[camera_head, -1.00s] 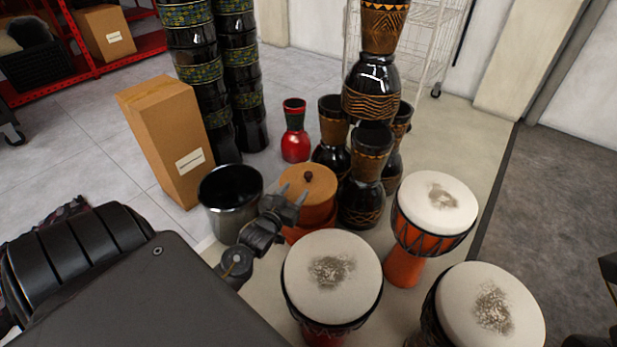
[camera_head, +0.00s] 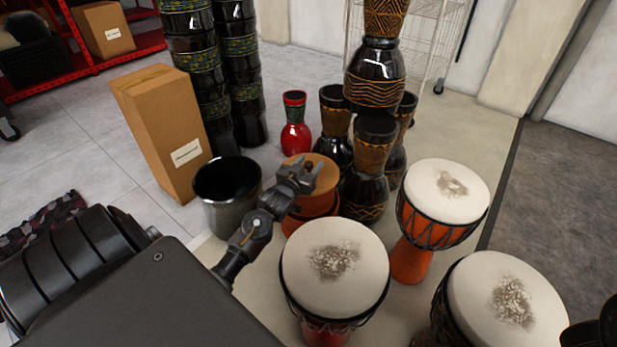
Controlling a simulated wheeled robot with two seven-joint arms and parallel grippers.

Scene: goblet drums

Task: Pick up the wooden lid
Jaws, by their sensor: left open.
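The wooden lid (camera_head: 322,177) is an orange-brown disc with a small dark knob (camera_head: 308,166). It sits on an orange round container (camera_head: 318,205) in the middle of the view. My left gripper (camera_head: 303,171) reaches in from the lower left. Its open fingers are at the knob, over the lid's left part. The gripper hides part of the lid. I cannot tell whether the fingers touch the knob. My right gripper does not show; only a dark piece at the lower right edge is seen.
A black open pot (camera_head: 228,195) stands just left of the lid. White-topped drums (camera_head: 335,262) stand in front and to the right (camera_head: 447,192). Dark goblet drums (camera_head: 366,180) stand close behind the lid on its right. A cardboard box (camera_head: 165,130) and a red vase-shaped drum (camera_head: 296,130) are further back.

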